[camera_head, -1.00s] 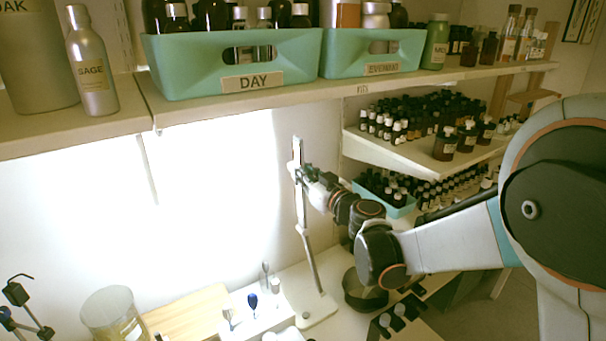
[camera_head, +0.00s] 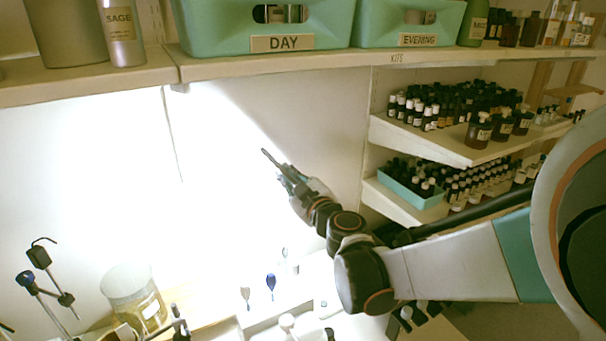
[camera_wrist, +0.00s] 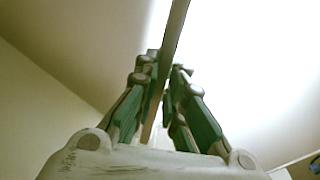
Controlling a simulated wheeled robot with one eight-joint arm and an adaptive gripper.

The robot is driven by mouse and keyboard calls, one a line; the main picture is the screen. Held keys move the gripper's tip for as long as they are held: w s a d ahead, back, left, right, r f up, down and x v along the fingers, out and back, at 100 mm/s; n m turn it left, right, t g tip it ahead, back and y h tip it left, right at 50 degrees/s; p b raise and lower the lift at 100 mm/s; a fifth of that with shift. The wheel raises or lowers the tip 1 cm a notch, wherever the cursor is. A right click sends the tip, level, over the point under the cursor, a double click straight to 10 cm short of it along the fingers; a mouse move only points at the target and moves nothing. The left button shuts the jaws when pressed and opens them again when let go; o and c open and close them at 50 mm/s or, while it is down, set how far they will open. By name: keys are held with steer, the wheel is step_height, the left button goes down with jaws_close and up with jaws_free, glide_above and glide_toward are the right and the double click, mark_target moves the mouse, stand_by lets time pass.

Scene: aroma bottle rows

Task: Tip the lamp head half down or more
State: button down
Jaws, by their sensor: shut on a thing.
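My gripper (camera_head: 281,173) is in front of the brightly lit wall, above the workbench. It is shut on a thin, flat grey bar (camera_head: 267,156), which looks like the lamp head seen edge-on. The bar slants, with its free end up and to the left. In the wrist view the same bar (camera_wrist: 173,42) runs up between the green-sided fingers of my gripper (camera_wrist: 163,78). The lamp's stand and base are not distinguishable now against the glare and behind my arm. A diagonal edge of light crosses the wall above my gripper.
A shelf (camera_head: 300,68) with green DAY (camera_head: 205,35) and EVENING (camera_head: 372,32) crates runs above. Tiered shelves of small bottles (camera_head: 440,105) stand right. A glass jar (camera_head: 132,290), a blue-bulbed dropper (camera_head: 271,282) and a dark clamp stand (camera_head: 38,258) are below.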

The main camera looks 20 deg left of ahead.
steer(key=shift+s+a+f+n+b, duration=0.35)
steer(key=shift+s+a+f+n, duration=0.15)
steer(key=shift+s+f, duration=0.2)
steer(key=c, duration=1.7)
jaws_free()
steer(key=v, duration=0.7)
steer(key=shift+s+d, duration=0.15)
steer(key=shift+s, duration=0.1)
